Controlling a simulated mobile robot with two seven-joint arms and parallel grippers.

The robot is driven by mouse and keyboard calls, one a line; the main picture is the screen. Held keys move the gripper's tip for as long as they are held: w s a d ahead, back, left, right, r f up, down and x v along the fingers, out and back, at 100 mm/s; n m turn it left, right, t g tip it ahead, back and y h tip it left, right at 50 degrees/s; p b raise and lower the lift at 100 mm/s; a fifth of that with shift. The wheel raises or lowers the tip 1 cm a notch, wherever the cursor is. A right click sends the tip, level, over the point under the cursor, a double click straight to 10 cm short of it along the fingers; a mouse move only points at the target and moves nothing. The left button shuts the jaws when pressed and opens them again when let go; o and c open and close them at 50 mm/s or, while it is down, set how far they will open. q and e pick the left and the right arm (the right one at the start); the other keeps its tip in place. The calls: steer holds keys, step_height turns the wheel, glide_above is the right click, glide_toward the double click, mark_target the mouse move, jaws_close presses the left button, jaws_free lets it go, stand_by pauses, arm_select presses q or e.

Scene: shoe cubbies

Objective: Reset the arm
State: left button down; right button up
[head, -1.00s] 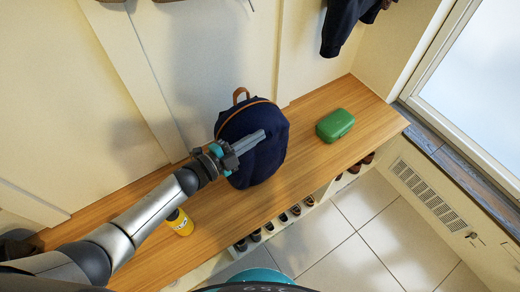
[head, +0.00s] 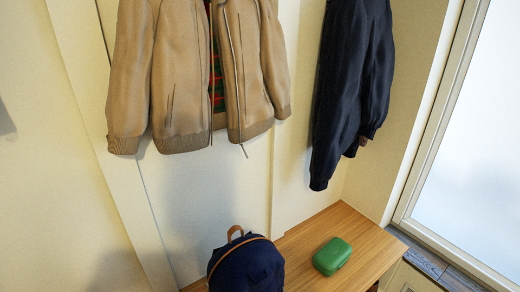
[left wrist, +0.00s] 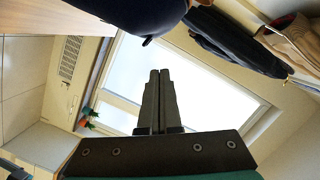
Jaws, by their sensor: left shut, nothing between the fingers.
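My left gripper (left wrist: 158,88) shows in the left wrist view, its two dark fingers shut together with nothing between them. It points toward the bright window pane (left wrist: 205,85). Neither arm shows in the head view. A dark blue backpack (head: 246,268) with a brown strap loop stands on the wooden bench (head: 345,228), at the bottom of the head view. A dark rounded shape, likely the backpack, is at the top of the left wrist view (left wrist: 135,14), apart from the fingers in the picture. My right gripper is not in view.
A green case (head: 332,256) lies on the bench right of the backpack. A tan jacket (head: 180,80) and a dark navy jacket (head: 345,90) hang on the wall above. The window (head: 465,150) is at the right.

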arm_select(q)
steer(key=s+a+f+n+g+y, duration=0.1)
steer(key=s+a+f+n+y, duration=0.25)
steer(key=f, duration=0.25)
steer(key=s+a+f+n+g+y, duration=0.1)
steer(key=s+a+f+n+y, duration=0.1)
steer(key=f+n, duration=0.35)
steer(key=s+a+f+n+y, duration=0.2)
steer(key=s+a+f+y, duration=0.1)
steer(key=f, duration=0.5)
steer(key=s+f+n+g, duration=0.1)
steer(key=s+f, duration=0.1)
steer(key=s, duration=0.1)
steer(key=s+f+n+g+y, duration=0.1)
steer(key=s+f, duration=0.1)
steer(key=s, duration=0.2)
steer(key=s+f+n+g+y, duration=0.1)
steer(key=s+f+g, duration=0.1)
steer(key=s+f, duration=0.1)
steer(key=shift+s+a, duration=0.3)
steer(key=shift+s, duration=0.15)
steer(key=s+d+f+n+g, duration=0.1)
steer(key=s+f+n+g, duration=0.1)
steer(key=s, duration=0.5)
steer(key=s+d+f+n+g+y, duration=0.1)
steer(key=s+f+n+g, duration=0.1)
steer(key=s, duration=0.6)
steer(key=shift+f+g, duration=0.15)
steer(key=shift+g, duration=0.35)
